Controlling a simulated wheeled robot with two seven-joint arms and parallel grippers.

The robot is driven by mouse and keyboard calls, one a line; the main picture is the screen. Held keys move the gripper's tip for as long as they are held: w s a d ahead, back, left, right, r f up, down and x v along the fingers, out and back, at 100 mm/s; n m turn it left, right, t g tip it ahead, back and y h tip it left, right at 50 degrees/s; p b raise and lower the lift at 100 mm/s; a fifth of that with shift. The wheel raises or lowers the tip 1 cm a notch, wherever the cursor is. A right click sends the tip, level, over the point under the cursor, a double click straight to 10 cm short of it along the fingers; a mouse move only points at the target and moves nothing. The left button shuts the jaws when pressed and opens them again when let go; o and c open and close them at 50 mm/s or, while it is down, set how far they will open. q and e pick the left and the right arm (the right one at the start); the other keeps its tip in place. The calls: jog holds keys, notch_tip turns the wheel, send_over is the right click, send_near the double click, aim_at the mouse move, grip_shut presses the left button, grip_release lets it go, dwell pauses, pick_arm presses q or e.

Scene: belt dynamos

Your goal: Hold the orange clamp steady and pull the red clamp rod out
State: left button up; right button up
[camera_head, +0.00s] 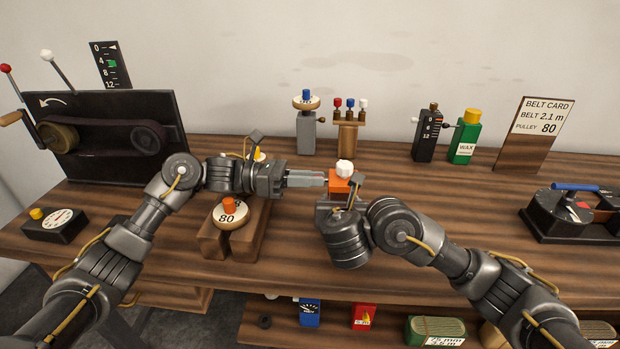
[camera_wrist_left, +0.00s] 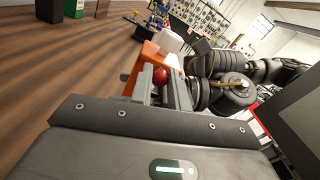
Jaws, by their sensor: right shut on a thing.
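The orange clamp (camera_head: 342,184) stands on the wooden bench near the middle of the head view, with a white knob (camera_head: 344,168) on top. It also shows in the left wrist view (camera_wrist_left: 149,57). My right gripper (camera_head: 345,194) is shut on the orange clamp from the front right. My left gripper (camera_head: 325,179) comes level from the left and its fingertips are at the clamp's left side. In the left wrist view the red round end of the clamp rod (camera_wrist_left: 160,76) lies between its parted fingers. The rest of the rod is hidden.
A wooden stand with an 80 pulley (camera_head: 231,214) is close below my left forearm. Behind stand a grey post (camera_head: 306,132), a peg rack (camera_head: 348,137) and a green wax bottle (camera_head: 465,140). A black device with a blue handle (camera_head: 570,214) is at right. Bench between is clear.

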pick_arm(q)
grip_shut()
jog(key=shift+a, duration=1.3)
jog(key=o, duration=0.8)
grip_release()
jog(key=shift+d, duration=0.1)
jog(key=a, duration=1.2)
jog(key=shift+s, duration=0.15)
pick_arm(e)
jog(key=shift+f, duration=0.1)
